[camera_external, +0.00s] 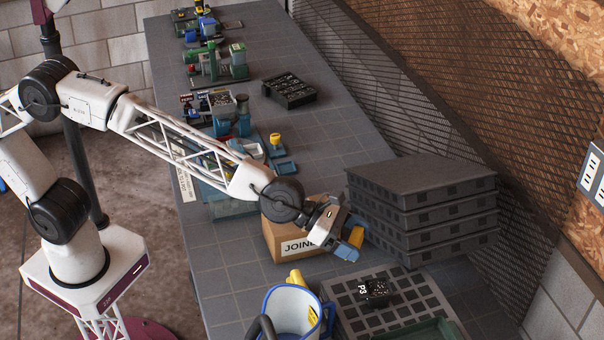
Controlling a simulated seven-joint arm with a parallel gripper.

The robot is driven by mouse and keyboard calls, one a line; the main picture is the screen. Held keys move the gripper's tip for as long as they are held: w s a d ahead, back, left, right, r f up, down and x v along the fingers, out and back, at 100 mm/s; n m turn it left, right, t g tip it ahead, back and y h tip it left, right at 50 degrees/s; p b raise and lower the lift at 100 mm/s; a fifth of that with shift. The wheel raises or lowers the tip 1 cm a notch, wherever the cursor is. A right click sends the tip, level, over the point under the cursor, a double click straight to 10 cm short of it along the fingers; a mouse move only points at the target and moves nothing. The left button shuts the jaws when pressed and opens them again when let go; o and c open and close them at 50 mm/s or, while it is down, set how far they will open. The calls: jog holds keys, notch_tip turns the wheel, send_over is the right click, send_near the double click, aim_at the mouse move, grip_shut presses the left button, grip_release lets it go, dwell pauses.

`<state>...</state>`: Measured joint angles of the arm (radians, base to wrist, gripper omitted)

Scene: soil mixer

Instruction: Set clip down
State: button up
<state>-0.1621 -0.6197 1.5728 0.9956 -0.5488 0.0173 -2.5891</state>
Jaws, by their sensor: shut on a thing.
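My gripper (350,243) is at the end of the white arm, low over the table, just right of the cardboard box and by the left corner of the stacked dark trays. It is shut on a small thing. Blue and yellow parts show at its fingertips; I cannot tell which belong to the clip and which to the fingers. The clip is not clearly made out. Whether the held thing touches the table is not clear.
A cardboard box (284,246) marked "JOIN" stands left of my gripper, and stacked dark trays (420,214) stand right. In front are a gridded tray (345,300) with a black block (374,291), a blue-rimmed mug (292,312) and a green tray (425,331). Bare table (325,140) lies behind.

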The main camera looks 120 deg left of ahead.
jog(key=s+a, duration=0.4)
jog(key=a, duration=1)
jog(key=s+a, duration=0.4)
jog(key=a, duration=1)
jog(key=s+a+f+m+h, duration=0.2)
jog(key=s+a+f, duration=0.4)
jog(key=s+a, duration=0.3)
jog(key=s+a+f+m+h, duration=0.25)
jog(key=s+a+f, duration=0.45)
jog(key=a, duration=0.4)
jog(key=s+a+f+m+h, duration=0.25)
jog(key=s+a+f, duration=0.35)
jog(key=s+a, duration=0.3)
jog(key=s+d+f, duration=0.1)
jog(key=d+f, duration=0.1)
jog(key=d, duration=0.4)
jog(key=shift+s+d+f+n+g, duration=0.15)
jog(key=shift+s+d+n+g, duration=0.1)
jog(key=shift+s+n+g, duration=0.15)
jog(key=shift+f, duration=3.1)
